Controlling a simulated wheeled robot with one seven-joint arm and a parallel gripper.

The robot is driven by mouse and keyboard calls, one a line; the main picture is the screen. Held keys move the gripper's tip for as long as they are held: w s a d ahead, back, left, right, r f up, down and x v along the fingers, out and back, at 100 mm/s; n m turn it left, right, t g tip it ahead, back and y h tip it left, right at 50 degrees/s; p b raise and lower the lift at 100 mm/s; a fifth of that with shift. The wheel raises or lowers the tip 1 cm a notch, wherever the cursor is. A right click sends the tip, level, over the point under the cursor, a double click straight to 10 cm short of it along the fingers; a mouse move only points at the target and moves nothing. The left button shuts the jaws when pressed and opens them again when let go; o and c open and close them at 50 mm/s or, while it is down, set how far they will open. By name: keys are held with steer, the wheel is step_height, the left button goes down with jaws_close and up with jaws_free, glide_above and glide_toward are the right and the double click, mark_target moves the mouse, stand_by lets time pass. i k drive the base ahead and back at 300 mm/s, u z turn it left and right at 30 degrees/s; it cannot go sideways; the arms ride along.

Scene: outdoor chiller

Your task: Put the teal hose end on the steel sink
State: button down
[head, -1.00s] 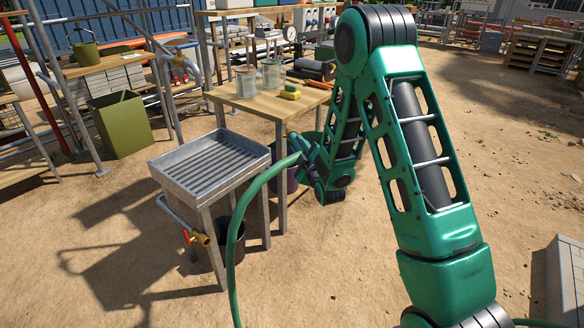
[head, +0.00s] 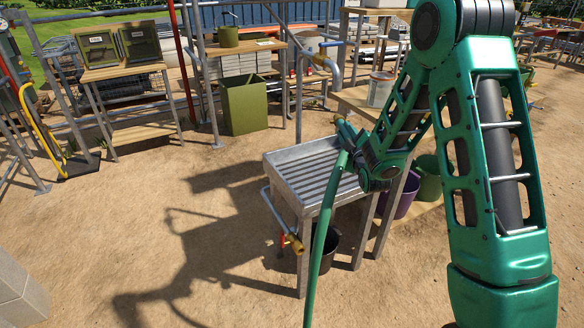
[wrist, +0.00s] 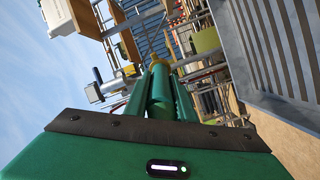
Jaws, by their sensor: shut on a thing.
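The steel sink (head: 288,182) is a shallow, ribbed grey tray on legs, left of my arm in the head view. It also shows in the wrist view at the upper right (wrist: 252,78), close beside my gripper. My gripper (head: 352,142) is over the sink's far right part and appears a little above it. It is shut on the teal hose end (wrist: 160,90), which has a brass-yellow tip and lies between the fingers. The teal hose (head: 325,240) hangs down from the gripper in front of the sink's near edge. My arm hides the sink's right end.
A wooden table (head: 355,99) with a tin (head: 380,90) stands behind the sink. A brass tap with a red handle (head: 292,243) sits under the sink's front. Buckets stand below. An olive bin (head: 243,105) is behind. Sandy ground to the left is clear.

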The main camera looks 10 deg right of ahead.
mark_target(307, 179)
steer(key=u, duration=0.15)
steer(key=i, duration=0.9)
steer(key=z, duration=0.1)
